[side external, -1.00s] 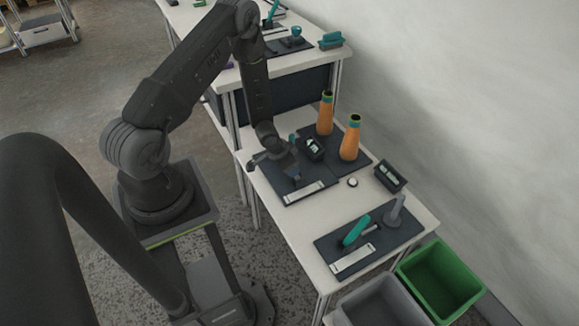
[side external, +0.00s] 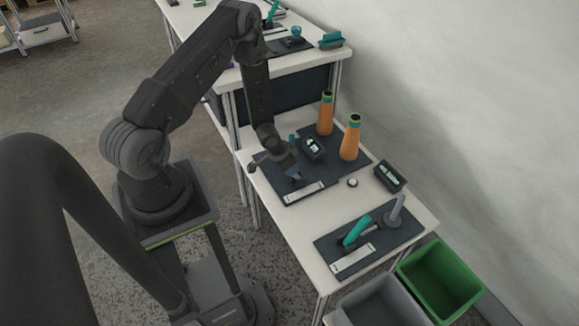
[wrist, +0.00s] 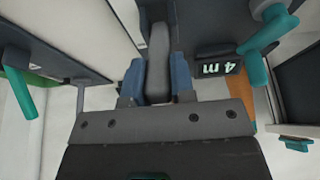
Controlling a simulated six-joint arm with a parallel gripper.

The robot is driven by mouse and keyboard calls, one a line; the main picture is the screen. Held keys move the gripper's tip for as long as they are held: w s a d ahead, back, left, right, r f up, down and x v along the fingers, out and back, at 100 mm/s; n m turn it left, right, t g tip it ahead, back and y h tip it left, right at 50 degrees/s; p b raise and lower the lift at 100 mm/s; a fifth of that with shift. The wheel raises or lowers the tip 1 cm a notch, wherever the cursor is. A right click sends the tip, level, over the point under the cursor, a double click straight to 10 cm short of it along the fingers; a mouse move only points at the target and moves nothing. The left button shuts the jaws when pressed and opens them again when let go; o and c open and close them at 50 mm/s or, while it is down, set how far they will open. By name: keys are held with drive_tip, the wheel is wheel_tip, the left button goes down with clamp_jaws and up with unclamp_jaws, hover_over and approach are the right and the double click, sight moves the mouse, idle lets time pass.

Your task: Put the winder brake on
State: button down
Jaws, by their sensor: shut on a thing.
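In the wrist view, my gripper (wrist: 157,82) is shut on a grey lever (wrist: 158,50), with a blue finger pad on each side of it. The lever is rounded at the near end and runs away from me. In the side external view, my gripper (side external: 290,172) is low over the dark mat (side external: 322,180) in the middle of the near table. My wrist hides the lever there, and I cannot read its angle. A white label strip (side external: 303,193) lies on the mat just in front of the gripper.
A nearer mat carries a teal handle (side external: 355,230) and a grey post (side external: 395,212). Green (side external: 440,280) and grey bins stand at the table's end.

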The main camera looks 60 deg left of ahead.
drive_tip(key=shift+s+f+t, duration=0.15)
drive_tip(key=shift+s+t, duration=0.1)
drive_tip(key=shift+t, duration=0.15)
drive_tip(key=c, duration=1)
unclamp_jaws()
drive_tip(key=shift+o, duration=0.2)
drive_tip(key=v, duration=1.4)
